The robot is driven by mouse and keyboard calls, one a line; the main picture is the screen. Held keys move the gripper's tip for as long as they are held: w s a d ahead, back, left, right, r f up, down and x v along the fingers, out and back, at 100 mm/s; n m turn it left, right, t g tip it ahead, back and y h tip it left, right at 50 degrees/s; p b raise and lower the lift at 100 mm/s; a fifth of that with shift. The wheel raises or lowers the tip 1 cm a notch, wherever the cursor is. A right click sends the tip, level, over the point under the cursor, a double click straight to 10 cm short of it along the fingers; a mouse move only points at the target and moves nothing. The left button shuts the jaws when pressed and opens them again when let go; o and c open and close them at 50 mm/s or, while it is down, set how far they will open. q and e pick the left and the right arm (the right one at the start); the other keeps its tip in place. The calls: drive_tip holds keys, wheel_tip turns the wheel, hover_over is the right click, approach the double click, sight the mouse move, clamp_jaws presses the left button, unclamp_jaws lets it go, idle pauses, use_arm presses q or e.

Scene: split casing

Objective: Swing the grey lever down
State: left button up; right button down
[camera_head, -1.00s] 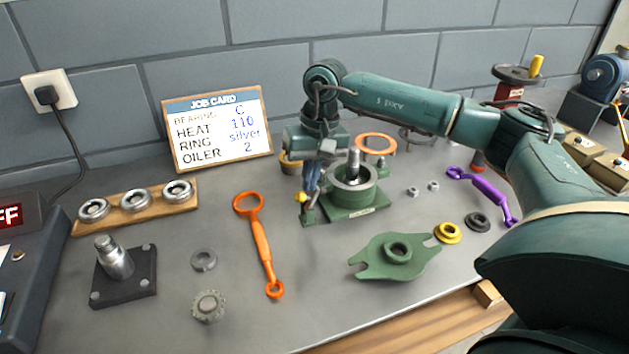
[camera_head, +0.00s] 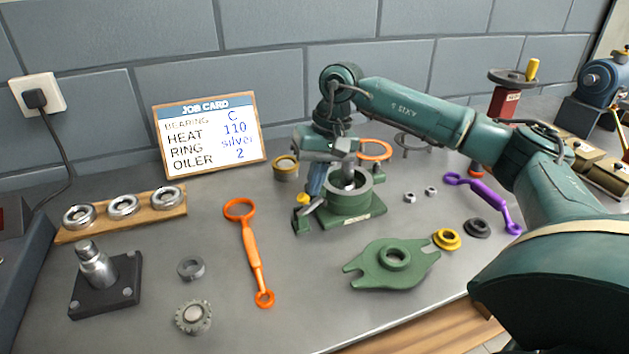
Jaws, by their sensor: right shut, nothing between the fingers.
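The green round housing (camera_head: 357,204) stands on a square base, with a metal shaft (camera_head: 349,181) upright in it. My right gripper (camera_head: 341,152) is shut and empty, pointing down just above the housing's left side. Beside the housing stands an upright blue-grey piece (camera_head: 315,181) with a yellow part (camera_head: 302,199) near its foot. My gripper partly covers this spot, so I cannot make out the grey lever clearly or tell whether the gripper touches it. My left gripper is out of view.
A green flanged cover (camera_head: 374,275) lies in front of the housing. An orange wrench (camera_head: 252,251), a bearing board (camera_head: 164,200) and a black-based post (camera_head: 118,286) lie to the left. A purple wrench (camera_head: 487,196) lies right. The job card (camera_head: 209,135) leans at the back.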

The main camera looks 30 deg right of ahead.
drive_tip(key=shift+s+a+f, duration=0.1)
drive_tip(key=shift+a+r, duration=0.15)
drive_tip(key=shift+r, duration=0.1)
drive_tip(key=r, duration=0.1)
drive_tip(key=r+p, duration=0.1)
drive_tip(key=a+r+p, duration=0.1)
drive_tip(key=r, duration=0.1)
drive_tip(key=shift+w+a, duration=0.1)
drive_tip(key=shift+w, duration=0.2)
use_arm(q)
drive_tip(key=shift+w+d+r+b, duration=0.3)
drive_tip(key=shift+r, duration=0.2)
use_arm(e)
drive_tip(key=s+d+r, duration=0.1)
drive_tip(key=d+r, duration=0.4)
drive_tip(key=r, duration=0.1)
drive_tip(key=shift+s+d+r, duration=0.2)
drive_tip(key=shift+d+r, duration=0.15)
drive_tip(key=shift+r, duration=0.05)
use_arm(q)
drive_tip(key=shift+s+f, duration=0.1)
